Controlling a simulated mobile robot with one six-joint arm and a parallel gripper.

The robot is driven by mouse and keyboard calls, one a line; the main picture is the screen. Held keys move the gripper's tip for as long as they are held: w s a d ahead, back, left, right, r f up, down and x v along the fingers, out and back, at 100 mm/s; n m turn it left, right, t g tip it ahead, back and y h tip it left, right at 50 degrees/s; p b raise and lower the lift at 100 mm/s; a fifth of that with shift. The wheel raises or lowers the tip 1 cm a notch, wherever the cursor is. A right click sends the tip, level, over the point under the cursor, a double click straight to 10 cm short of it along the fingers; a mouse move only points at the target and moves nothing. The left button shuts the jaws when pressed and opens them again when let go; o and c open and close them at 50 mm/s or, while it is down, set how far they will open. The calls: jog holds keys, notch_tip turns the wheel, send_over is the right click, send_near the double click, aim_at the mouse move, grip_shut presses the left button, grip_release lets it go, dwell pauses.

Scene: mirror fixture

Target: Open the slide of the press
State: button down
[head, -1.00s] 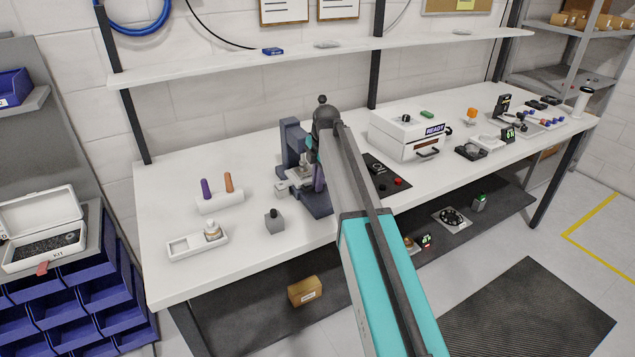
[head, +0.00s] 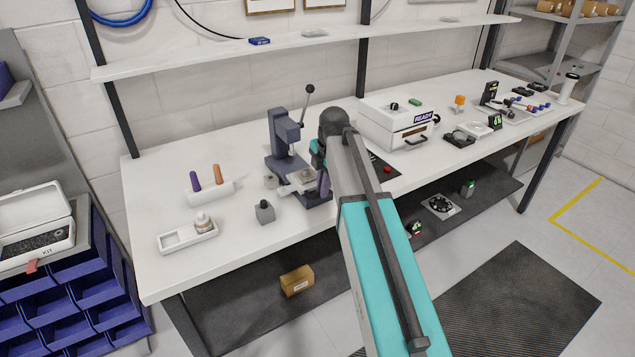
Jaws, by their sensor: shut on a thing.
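The press (head: 283,135) is a dark blue-grey stand on the bench, with a raised lever that ends in a black ball. Its slide (head: 299,181) is a pale metal plate low on the press, showing in front of the column and to the left of my gripper. My gripper (head: 322,183) is at the front right of the slide, low over the press base, and is shut. My own arm covers much of it, so the exact grip on the slide is hidden.
A white tray (head: 176,241) with a small bottle and a holder (head: 211,192) with purple and orange pegs are further left. A white READY box (head: 392,127) stands to the right.

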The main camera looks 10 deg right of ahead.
jog(key=shift+s+d, duration=0.3)
jog(key=shift+s, duration=0.65)
jog(key=c, duration=1.8)
grip_release()
jog(key=shift+c, duration=0.2)
notch_tip(320, 180, up, 14)
jog(key=s+b, duration=0.2)
jog(key=shift+s+d+f, duration=0.25)
jog(key=shift+d, duration=0.15)
